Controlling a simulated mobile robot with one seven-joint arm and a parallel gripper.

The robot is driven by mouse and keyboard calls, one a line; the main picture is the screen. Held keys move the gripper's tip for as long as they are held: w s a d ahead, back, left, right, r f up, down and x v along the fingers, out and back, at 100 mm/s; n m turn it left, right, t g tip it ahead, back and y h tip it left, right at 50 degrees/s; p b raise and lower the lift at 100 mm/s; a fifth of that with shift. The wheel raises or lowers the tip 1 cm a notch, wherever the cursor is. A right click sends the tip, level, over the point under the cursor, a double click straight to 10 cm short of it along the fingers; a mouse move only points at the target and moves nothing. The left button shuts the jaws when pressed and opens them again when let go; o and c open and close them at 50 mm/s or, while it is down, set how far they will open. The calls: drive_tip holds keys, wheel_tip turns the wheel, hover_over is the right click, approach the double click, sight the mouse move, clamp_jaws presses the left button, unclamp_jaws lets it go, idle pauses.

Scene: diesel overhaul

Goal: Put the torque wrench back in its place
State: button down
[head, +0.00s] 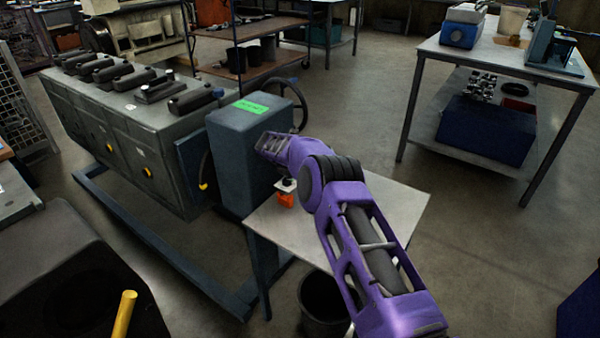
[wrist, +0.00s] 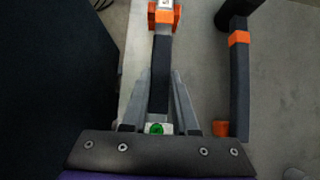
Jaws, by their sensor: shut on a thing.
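In the wrist view a long tool with a dark grip and an orange block at its far end, which I take for the torque wrench (wrist: 161,70), runs between the grey fingers of my gripper (wrist: 160,85). My gripper is shut on it. In the head view my gripper (head: 286,186) is beside the dark blue cabinet, above the left part of the small light table (head: 375,215). An orange part (head: 286,200) shows just below it. The rest of the tool is hidden there by my purple arm. I cannot tell which place belongs to the wrench.
A dark bar with orange bands (wrist: 239,85) stands to the right in the wrist view; I cannot tell what it is. The dark cabinet (head: 235,150) with a green label is close on the left. A black bucket (head: 322,300) stands below the table. Floor is open to the right.

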drive_tip(key=shift+f, duration=0.1)
drive_tip(key=shift+f, duration=1)
drive_tip(key=c, duration=0.6)
unclamp_jaws()
drive_tip(key=shift+f, duration=0.1)
